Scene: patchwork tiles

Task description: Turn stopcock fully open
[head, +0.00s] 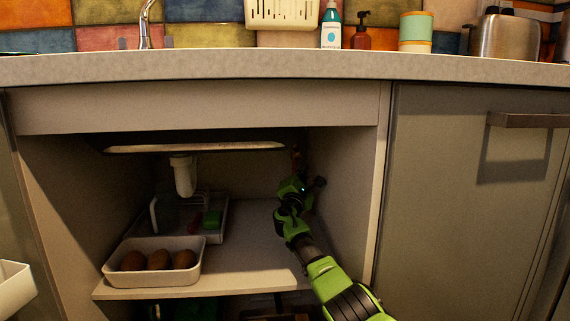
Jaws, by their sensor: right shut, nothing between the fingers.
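My right arm reaches up into the open sink cabinet, and its green and black gripper (306,185) is at the back right, near the right side wall. The gripper is shut and holds nothing. A thin, brownish pipe-like piece (297,158) shows just above it, in shadow. The stopcock's handle cannot be made out clearly there; the gripper and the dark hide that spot, so I cannot tell whether they touch or how far the handle is turned. My left gripper is not in view.
A pale bin with several brown round items (188,278) stands at the shelf's front left. Behind it is a rack (220,232) with a green item. A white drain pipe (183,178) hangs under the sink. The countertop edge (250,68) lies above; the shelf's middle is clear.

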